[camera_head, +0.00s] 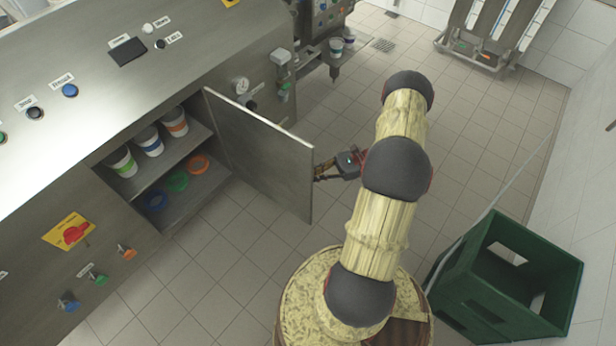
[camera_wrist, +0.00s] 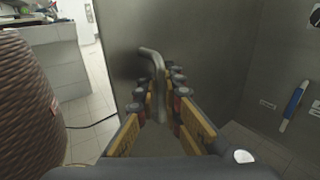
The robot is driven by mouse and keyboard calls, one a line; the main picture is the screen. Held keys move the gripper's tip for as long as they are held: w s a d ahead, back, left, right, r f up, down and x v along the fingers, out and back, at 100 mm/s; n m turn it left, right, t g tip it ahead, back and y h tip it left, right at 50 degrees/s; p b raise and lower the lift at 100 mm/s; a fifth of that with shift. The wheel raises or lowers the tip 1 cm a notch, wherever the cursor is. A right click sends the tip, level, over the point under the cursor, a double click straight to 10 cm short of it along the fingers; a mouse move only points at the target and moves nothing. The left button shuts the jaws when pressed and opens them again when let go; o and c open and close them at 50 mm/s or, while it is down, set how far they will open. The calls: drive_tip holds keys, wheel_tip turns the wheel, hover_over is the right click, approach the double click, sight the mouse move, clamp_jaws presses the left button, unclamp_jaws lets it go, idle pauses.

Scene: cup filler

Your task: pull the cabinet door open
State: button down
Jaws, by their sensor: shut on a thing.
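The cabinet door (camera_head: 265,150) is a grey metal panel, swung wide open on the side of the steel cabinet (camera_head: 150,95). In the wrist view the door (camera_wrist: 200,50) fills the middle, with a bent metal handle (camera_wrist: 152,60) on it. My gripper (camera_head: 325,170) is at the door's free edge, on its outer face. In the wrist view my gripper (camera_wrist: 158,108) has its fingers on both sides of the handle and is shut on it. The handle is hidden in the head view.
Inside the cabinet, cups (camera_head: 149,141) with coloured bands stand on a shelf, with coloured rings (camera_head: 178,181) below. A green crate (camera_head: 500,285) stands on the floor at the lower right. Tiled floor (camera_head: 215,270) is clear in front of the cabinet.

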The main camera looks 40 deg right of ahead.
drive_tip(key=c, duration=2)
unclamp_jaws()
drive_tip(key=v, duration=1.2)
drive_tip(key=shift+s, duration=0.1)
